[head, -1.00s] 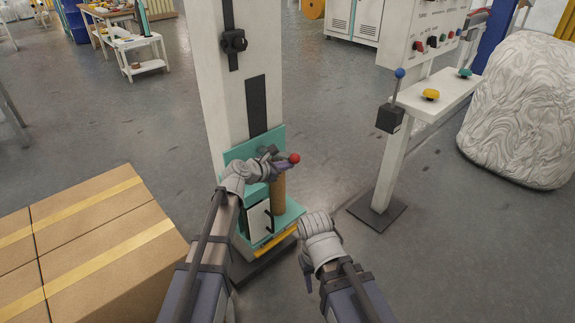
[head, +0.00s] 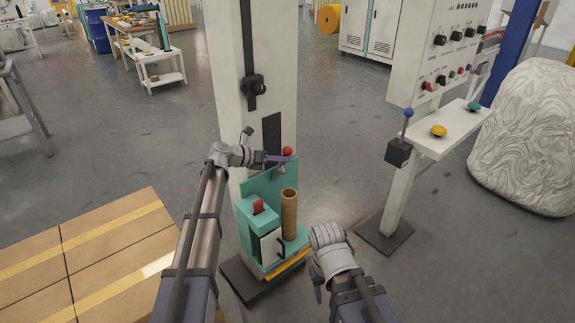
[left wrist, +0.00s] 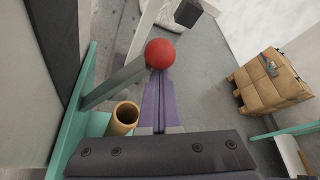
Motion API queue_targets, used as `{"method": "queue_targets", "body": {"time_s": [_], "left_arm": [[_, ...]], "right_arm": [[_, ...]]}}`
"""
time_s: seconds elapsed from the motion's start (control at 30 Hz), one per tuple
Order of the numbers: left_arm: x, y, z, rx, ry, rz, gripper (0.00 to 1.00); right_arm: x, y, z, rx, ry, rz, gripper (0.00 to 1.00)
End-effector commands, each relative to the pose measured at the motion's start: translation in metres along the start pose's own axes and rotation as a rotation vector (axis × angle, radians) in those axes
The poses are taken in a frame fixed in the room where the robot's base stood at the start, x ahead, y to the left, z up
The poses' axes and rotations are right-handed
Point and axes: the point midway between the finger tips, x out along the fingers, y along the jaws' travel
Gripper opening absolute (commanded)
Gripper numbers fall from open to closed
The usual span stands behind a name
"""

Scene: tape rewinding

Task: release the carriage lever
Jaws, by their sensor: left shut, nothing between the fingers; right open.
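The carriage lever is a grey arm (left wrist: 115,83) with a red ball knob (left wrist: 160,53), sticking out from the teal carriage (head: 244,220) on the white column. The knob also shows in the head view (head: 287,151). My left gripper (left wrist: 159,75) is shut and empty. Its purple fingers reach up to the near underside of the knob; whether they touch it I cannot tell. In the head view the left gripper (head: 289,159) hides most of the lever. My right gripper (head: 318,292) is open and empty, low in front of the carriage, its fingers mostly hidden.
A brown tube (head: 289,215) stands upright on the carriage. A control post with a blue-knobbed lever (head: 408,113) is at right, beside a wrapped pallet load (head: 530,135). Cardboard boxes (head: 105,240) lie at lower left. Grey floor is clear between post and column.

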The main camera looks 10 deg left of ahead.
Motion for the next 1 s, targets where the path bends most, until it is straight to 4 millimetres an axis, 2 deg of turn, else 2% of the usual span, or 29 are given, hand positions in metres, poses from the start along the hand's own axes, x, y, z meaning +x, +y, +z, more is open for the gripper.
{"method": "queue_targets", "body": {"time_s": [0.23,0.87,1.0], "left_arm": [[-0.005,0.008,0.011,0.003,-0.001,0.001,0.00],[-0.007,0.010,0.013,0.005,0.000,0.001,0.00],[-0.018,0.009,0.015,0.005,-0.001,0.002,0.00]], "right_arm": [[-0.007,0.001,0.000,0.000,0.000,0.000,0.50],[-0.008,0.001,0.001,0.000,0.000,0.000,0.50],[-0.014,0.001,0.001,0.000,0.000,0.000,0.50]]}}
